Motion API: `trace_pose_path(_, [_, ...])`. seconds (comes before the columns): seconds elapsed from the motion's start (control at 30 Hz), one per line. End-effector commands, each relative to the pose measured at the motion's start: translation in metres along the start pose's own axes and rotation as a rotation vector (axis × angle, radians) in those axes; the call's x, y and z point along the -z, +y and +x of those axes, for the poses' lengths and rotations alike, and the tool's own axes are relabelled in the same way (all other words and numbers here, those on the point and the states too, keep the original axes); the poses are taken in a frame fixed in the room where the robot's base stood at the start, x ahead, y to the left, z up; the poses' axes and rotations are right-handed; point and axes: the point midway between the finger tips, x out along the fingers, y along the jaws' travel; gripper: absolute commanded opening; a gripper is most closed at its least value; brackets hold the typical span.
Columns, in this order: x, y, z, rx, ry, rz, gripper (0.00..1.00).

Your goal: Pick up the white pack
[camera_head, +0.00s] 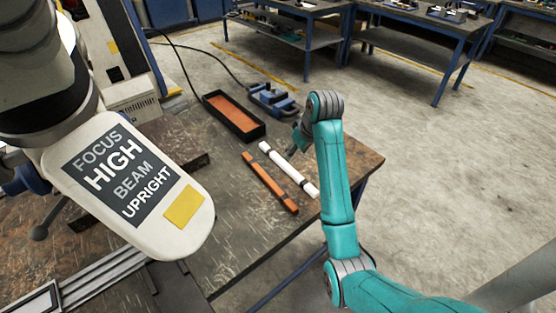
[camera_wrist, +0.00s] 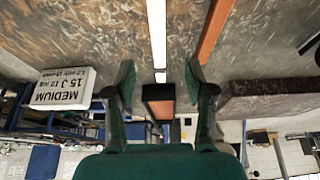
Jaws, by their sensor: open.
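The white pack (camera_head: 289,168) is a long thin white bar with a dark band around it, lying on the worktable near its right edge. In the wrist view the white pack (camera_wrist: 157,35) runs from the top edge down to between my fingers. My gripper (camera_wrist: 160,78) is open, with one finger on each side of the bar's line. I cannot tell how high it is above the bar. In the head view my gripper (camera_head: 301,137) is small and partly hidden by my teal arm, above the bar's right side.
An orange bar (camera_head: 270,181) lies beside the white pack, roughly parallel. A black tray with an orange inside (camera_head: 234,115) and a blue device (camera_head: 272,98) are behind. A labelled microscope arm (camera_head: 130,180) hangs at left. A white block with printed text (camera_wrist: 65,88) shows in the wrist view.

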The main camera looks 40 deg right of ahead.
Motion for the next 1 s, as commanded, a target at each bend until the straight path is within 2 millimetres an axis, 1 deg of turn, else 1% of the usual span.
trace_pose_path(0.07, [-0.001,0.000,0.006,0.002,-0.004,0.000,0.54])
trace_pose_path(0.3, [0.000,0.000,0.041,0.001,-0.003,0.000,0.54])
trace_pose_path(0.4, [0.000,0.000,0.051,0.001,-0.002,0.000,0.54])
trace_pose_path(0.57, [0.000,0.001,0.059,0.001,-0.002,0.000,0.54])
trace_pose_path(0.83, [0.003,0.003,0.094,0.002,-0.003,0.000,0.54])
trace_pose_path(1.0, [0.004,0.003,0.107,0.001,-0.002,0.000,0.54])
